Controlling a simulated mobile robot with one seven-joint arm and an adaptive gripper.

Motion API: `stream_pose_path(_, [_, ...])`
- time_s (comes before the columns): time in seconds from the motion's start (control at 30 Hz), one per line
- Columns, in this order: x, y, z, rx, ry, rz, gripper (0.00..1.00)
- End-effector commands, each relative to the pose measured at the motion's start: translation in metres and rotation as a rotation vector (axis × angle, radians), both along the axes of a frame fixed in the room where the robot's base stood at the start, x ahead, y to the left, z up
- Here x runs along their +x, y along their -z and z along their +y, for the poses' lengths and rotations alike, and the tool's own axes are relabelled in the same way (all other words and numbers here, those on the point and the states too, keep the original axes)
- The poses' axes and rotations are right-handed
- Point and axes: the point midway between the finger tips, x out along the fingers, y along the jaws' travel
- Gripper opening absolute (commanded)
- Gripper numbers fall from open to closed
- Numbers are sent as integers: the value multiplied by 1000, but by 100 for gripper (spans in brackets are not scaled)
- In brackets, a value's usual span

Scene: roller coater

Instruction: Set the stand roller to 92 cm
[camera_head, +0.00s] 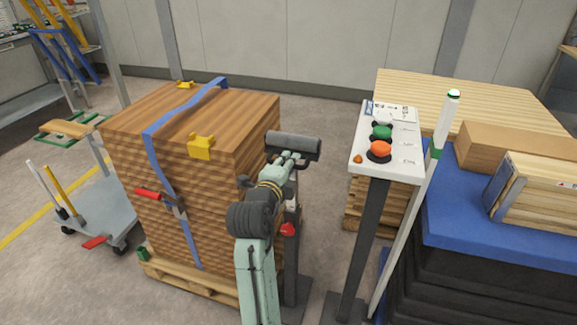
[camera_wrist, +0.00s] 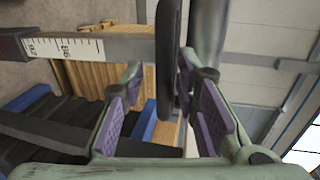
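The stand roller has a dark grey roller (camera_head: 293,145) on a slim upright post with a red knob (camera_head: 287,229). My gripper (camera_head: 287,160) is at the head of the stand, just below the roller. In the wrist view my gripper (camera_wrist: 165,98) is open, with purple pads apart on either side of a dark bar (camera_wrist: 170,60). Gaps show between bar and pads. The grey roller (camera_wrist: 208,35) is beyond the right finger. A white scale (camera_wrist: 66,47) on the post shows sideways numbers, seemingly 92 and 98 or 86; the exact setting cannot be told.
A strapped wood stack (camera_head: 190,170) on a pallet stands close on the left. A control pedestal (camera_head: 387,145) with green and orange buttons stands on the right, beside a pale pole (camera_head: 420,200) and a blue-topped table (camera_head: 460,220). A grey cart (camera_head: 100,215) is far left.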

Motion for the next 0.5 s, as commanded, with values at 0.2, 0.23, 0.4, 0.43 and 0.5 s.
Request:
stream_pose_path(0.2, [0, 1, 0, 0, 0, 1, 31])
stream_pose_path(0.23, [0, 1, 0, 0, 0, 1, 31])
stream_pose_path(0.4, [-7, -1, 3, -1, 0, 0, 31])
stream_pose_path(0.43, [-11, -2, 4, -1, 0, 1, 31])
stream_pose_path(0.5, [-22, -4, 7, -1, -1, 0, 31])
